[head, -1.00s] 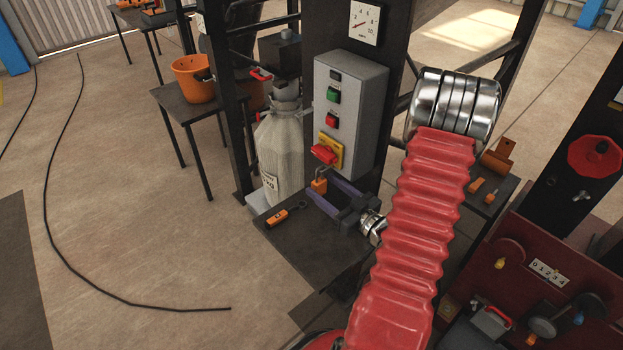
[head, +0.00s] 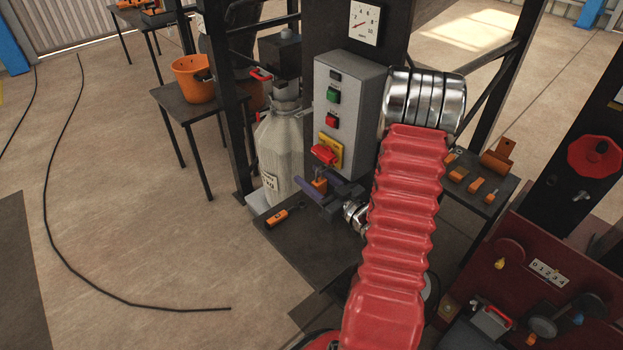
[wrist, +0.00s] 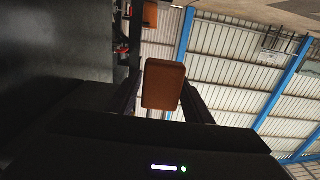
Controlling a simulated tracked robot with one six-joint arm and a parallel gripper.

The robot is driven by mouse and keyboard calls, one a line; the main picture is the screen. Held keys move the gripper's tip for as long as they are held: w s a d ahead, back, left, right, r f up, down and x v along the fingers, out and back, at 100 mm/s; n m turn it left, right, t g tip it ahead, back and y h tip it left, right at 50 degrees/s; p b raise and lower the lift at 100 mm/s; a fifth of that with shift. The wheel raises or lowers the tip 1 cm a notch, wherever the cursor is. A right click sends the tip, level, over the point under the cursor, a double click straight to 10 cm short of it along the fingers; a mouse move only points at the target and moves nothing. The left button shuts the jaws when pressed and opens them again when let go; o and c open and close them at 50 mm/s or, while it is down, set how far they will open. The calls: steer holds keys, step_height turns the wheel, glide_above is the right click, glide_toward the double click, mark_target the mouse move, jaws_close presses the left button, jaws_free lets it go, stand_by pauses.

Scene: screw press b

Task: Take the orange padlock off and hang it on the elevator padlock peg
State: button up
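The orange padlock (head: 320,186) is below the red rotary handle (head: 323,154) on its yellow plate on the grey control box. Its shackle is hidden or too small to make out. My gripper (head: 316,187) is at the padlock, its two dark fingers apart with the padlock between them. In the wrist view the padlock body (wrist: 163,84) fills most of the space between the fingertips of my gripper (wrist: 162,95). I cannot tell whether either finger touches it. I cannot tell which peg is the elevator padlock peg.
The grey control box (head: 347,115) stands close behind my gripper. A pale sack (head: 285,145) is at its left. An orange tool (head: 276,219) lies on the dark table (head: 305,245) below. A red panel (head: 520,260) with small fittings is at the right.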

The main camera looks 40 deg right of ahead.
steer(key=c, duration=0.9)
steer(key=o, duration=1.2)
steer(key=s, duration=1.4)
steer(key=shift+d, duration=0.2)
steer(key=shift+w+f, duration=0.1)
